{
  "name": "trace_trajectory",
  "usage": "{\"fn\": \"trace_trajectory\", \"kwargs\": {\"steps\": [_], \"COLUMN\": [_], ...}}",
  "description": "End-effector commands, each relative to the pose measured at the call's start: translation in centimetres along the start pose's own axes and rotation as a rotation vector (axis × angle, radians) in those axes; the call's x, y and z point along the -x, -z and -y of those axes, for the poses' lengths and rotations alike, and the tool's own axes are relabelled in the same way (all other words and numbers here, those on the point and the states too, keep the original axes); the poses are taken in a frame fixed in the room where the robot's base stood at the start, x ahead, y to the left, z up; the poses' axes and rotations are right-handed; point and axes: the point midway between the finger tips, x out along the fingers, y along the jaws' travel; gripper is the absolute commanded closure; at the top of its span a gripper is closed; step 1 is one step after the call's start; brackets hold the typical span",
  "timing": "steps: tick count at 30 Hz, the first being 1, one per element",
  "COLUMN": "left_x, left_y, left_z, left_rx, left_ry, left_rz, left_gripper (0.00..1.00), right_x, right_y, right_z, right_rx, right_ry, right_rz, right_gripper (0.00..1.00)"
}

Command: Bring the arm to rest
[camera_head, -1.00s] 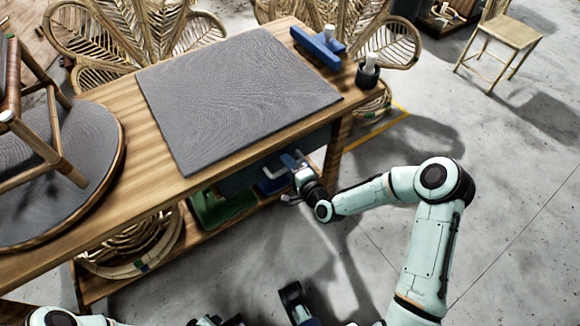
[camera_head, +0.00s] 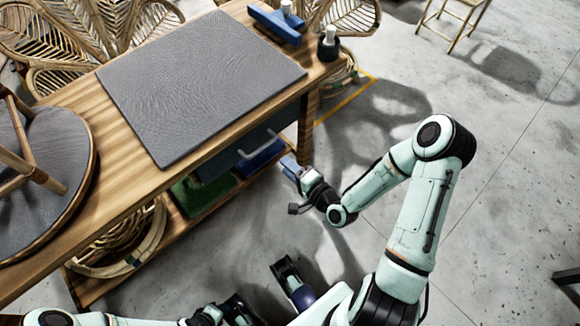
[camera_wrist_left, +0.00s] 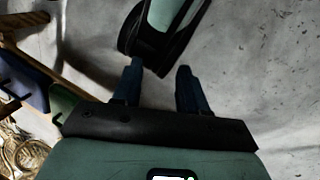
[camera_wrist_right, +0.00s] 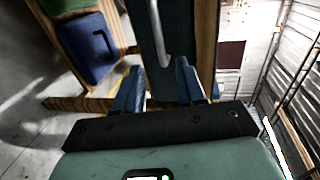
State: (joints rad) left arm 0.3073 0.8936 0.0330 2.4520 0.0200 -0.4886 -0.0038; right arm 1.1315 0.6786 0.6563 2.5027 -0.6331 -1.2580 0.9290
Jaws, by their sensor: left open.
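My right gripper (camera_head: 294,180) is in front of the workbench, just off the right end of its drawer (camera_head: 232,152). Its two blue fingers are apart in the right wrist view (camera_wrist_right: 157,85), with nothing between them. The grey drawer handle (camera_head: 262,146) is clear of the fingers and also shows ahead of them in the right wrist view (camera_wrist_right: 161,35). My left gripper is low at the bottom of the head view, partly cut off. In the left wrist view its fingers (camera_wrist_left: 160,88) are apart and empty, with a part of my own body just beyond them.
Green (camera_head: 200,195) and blue (camera_head: 260,157) bins are underneath. Floor to the right is open.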

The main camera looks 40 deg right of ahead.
Motion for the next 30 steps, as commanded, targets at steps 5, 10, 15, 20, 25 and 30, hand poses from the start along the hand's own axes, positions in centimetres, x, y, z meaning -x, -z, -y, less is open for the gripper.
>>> {"fn": "trace_trajectory", "kwargs": {"steps": [5,10,15,20,25,30], "left_x": [0.0,0.0,0.1,2.7,7.8,12.0], "left_y": [0.0,0.0,0.0,-0.7,-2.3,-3.3], "left_z": [0.0,0.0,0.0,-0.7,-2.2,-3.6], "left_rx": [0.000,0.000,0.000,-0.001,-0.005,-0.008], "left_ry": [0.000,0.000,0.000,-0.001,0.002,0.004], "left_rz": [0.001,0.000,0.000,0.017,0.071,0.126], "left_gripper": [0.57,0.57,0.57,0.57,0.57,0.57], "right_x": [0.0,0.0,0.0,0.5,4.5,11.9], "right_y": [0.0,0.0,-0.1,-3.1,-10.3,-15.0], "right_z": [0.0,0.0,-0.1,-1.6,-6.4,-9.4], "right_rx": [0.000,0.000,0.003,0.076,0.302,0.538], "right_ry": [0.000,-0.001,-0.007,-0.162,-0.540,-0.856], "right_rz": [0.000,0.000,0.003,0.083,0.363,0.719], "right_gripper": [0.61,0.61,0.61,0.61,0.61,0.61]}}
